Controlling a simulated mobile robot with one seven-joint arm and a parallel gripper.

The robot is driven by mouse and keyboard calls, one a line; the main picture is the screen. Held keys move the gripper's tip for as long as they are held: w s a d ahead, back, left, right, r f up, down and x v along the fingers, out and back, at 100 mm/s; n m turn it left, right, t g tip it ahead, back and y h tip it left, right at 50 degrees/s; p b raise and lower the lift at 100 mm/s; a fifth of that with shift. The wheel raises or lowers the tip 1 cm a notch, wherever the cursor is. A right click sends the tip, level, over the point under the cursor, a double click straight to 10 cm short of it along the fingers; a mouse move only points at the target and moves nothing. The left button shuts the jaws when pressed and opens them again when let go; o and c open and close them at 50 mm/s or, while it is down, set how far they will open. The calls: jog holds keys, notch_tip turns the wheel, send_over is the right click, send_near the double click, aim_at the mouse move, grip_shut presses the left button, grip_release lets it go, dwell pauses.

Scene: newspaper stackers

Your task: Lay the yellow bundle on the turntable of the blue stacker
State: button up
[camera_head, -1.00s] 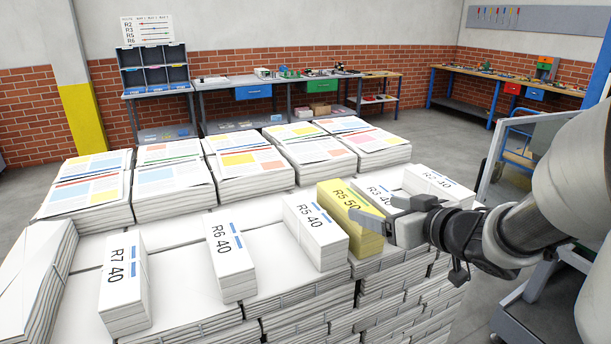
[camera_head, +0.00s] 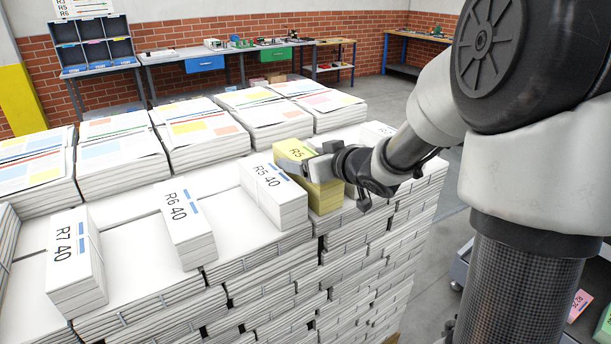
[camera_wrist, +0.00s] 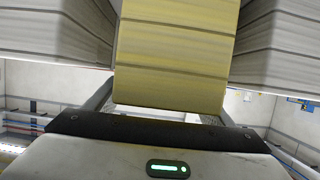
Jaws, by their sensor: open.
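The yellow bundle (camera_head: 326,196) marked R5 lies on the stacked newspapers, in a row with white bundles.
White bundles marked R5 40 (camera_head: 274,196), R6 40 (camera_head: 185,225) and R7 40 (camera_head: 75,262) lie left of the yellow one. Another white bundle (camera_head: 376,134) is close on its right. Printed newspaper piles (camera_head: 198,138) stand behind. A floor aisle (camera_head: 425,225) runs right of the stack.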

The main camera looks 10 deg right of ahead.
jog(key=shift+c, duration=0.4)
jog(key=c, duration=1.8)
jog(key=shift+w+r, duration=0.1)
jog(key=shift+r, duration=0.1)
grip_shut()
jog(key=shift+r, duration=0.15)
